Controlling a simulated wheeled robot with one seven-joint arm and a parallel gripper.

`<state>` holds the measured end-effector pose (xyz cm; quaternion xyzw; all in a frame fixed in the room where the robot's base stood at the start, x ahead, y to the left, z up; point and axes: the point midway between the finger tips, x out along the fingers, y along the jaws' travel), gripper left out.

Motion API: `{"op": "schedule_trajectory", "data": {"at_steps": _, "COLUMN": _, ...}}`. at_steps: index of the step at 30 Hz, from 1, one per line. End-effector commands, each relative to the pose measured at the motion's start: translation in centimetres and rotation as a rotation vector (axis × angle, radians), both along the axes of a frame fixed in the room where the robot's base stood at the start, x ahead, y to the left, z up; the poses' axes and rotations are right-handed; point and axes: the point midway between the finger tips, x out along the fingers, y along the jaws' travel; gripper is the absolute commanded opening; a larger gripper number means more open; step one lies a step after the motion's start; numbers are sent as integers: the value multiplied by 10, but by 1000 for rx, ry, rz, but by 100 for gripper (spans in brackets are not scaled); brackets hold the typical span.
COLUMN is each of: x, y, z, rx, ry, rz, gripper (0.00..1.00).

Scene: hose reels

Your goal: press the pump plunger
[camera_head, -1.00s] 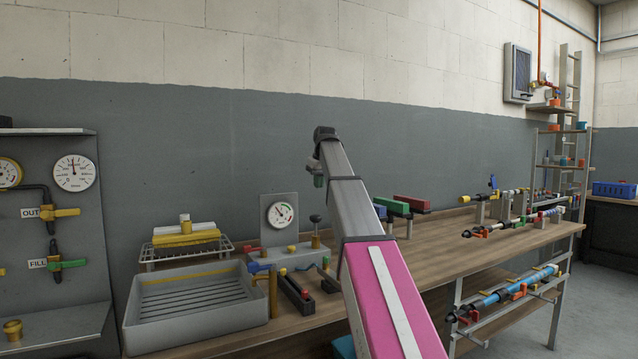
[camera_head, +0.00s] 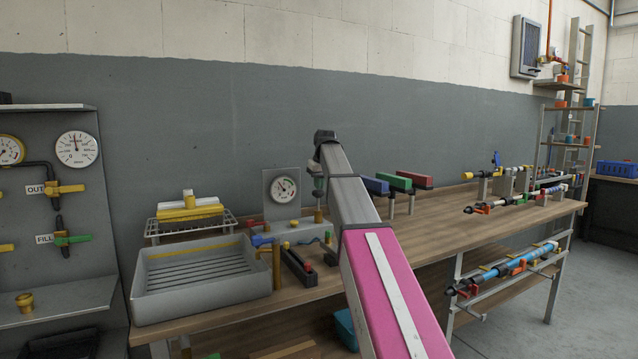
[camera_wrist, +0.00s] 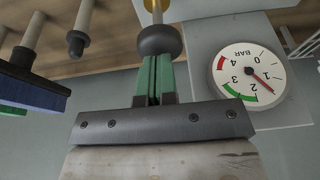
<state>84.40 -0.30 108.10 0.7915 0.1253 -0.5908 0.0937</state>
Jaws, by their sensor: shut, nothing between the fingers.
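The pump plunger has a dark round knob (camera_wrist: 160,40) on a metal rod, which runs to a brass collar at the top edge of the wrist view. My gripper (camera_wrist: 152,80) is shut and empty, its green fingers together. The fingertips are right at the knob and overlap its edge; I cannot tell whether they touch. In the head view my gripper (camera_head: 319,188) is above the brass collar (camera_head: 318,215) and hides the knob. A round pressure gauge (camera_head: 284,189) stands on a grey plate beside the plunger; its dial also shows in the wrist view (camera_wrist: 247,78).
A grey ribbed tray (camera_head: 200,280) stands at the front left, with a rack holding yellow and white blocks (camera_head: 188,210) behind it. Blue, green and red blocks (camera_head: 397,180) on posts stand to the right. The middle of the wooden bench (camera_head: 450,230) is clear.

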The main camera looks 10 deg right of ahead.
Motion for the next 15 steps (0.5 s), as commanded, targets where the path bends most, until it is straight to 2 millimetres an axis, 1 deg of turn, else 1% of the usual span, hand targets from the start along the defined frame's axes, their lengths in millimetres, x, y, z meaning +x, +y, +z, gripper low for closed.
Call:
{"op": "schedule_trajectory", "data": {"at_steps": 5, "x": 0, "y": 0, "z": -3, "rx": 0, "ry": 1, "rz": 0, "gripper": 0}}
{"op": "schedule_trajectory", "data": {"at_steps": 8, "x": -1, "y": 0, "z": -13, "rx": 0, "ry": 1, "rz": 0, "gripper": 0}}
{"op": "schedule_trajectory", "data": {"at_steps": 12, "x": -1, "y": 0, "z": -35, "rx": 0, "ry": 2, "rz": 0, "gripper": 0}}
{"op": "schedule_trajectory", "data": {"at_steps": 15, "x": -1, "y": 0, "z": -45, "rx": 0, "ry": 1, "rz": 0, "gripper": 0}}
